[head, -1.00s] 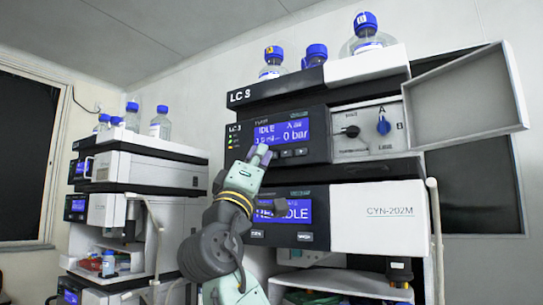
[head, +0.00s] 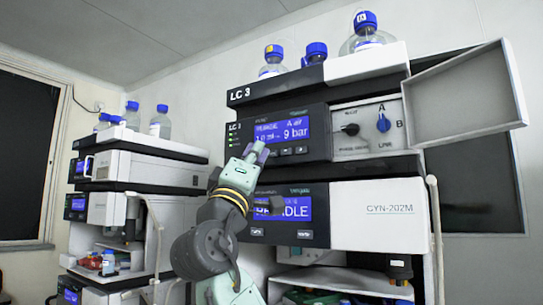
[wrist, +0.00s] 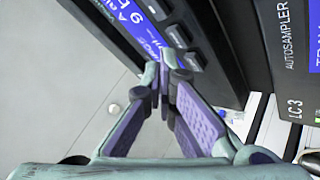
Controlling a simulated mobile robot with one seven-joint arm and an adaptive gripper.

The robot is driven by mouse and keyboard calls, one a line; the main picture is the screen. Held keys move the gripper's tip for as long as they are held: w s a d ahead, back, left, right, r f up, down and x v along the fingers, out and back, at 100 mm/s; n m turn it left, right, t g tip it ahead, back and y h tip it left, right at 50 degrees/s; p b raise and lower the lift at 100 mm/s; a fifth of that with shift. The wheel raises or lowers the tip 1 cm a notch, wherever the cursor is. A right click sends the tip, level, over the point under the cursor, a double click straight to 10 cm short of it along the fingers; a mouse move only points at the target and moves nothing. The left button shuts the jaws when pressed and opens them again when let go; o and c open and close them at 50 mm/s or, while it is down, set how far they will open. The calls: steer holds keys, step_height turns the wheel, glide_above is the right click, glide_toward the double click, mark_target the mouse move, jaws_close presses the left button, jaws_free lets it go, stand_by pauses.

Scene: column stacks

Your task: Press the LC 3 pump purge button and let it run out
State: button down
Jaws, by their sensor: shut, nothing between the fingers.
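The LC 3 pump (head: 240,150) is a dark module with a blue screen (head: 283,130) in the upper part of the right stack. Its screen appears to read PURGE, with A and 9 bar. A row of dark buttons (head: 294,150) runs under the screen; the wrist view shows buttons beside the screen too (wrist: 175,34). My gripper (head: 258,150) is shut and empty, its fingertips at the lower left of the screen. In the wrist view the closed fingertips (wrist: 163,72) are by the pump's front; I cannot tell whether they touch it. The leftmost buttons are hidden behind them.
The autosampler screen (head: 283,209) is just below, partly behind my wrist. A valve panel with a blue knob (head: 383,123) and an open door (head: 470,97) are to the right. Blue-capped bottles (head: 315,54) stand on top. Another stack (head: 140,170) is at left.

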steer(key=shift+s+a, duration=0.1)
steer(key=s+a, duration=0.1)
steer(key=s, duration=0.1)
steer(key=s+a+b, duration=0.1)
steer(key=s+a, duration=0.1)
stand_by(0.6)
stand_by(0.6)
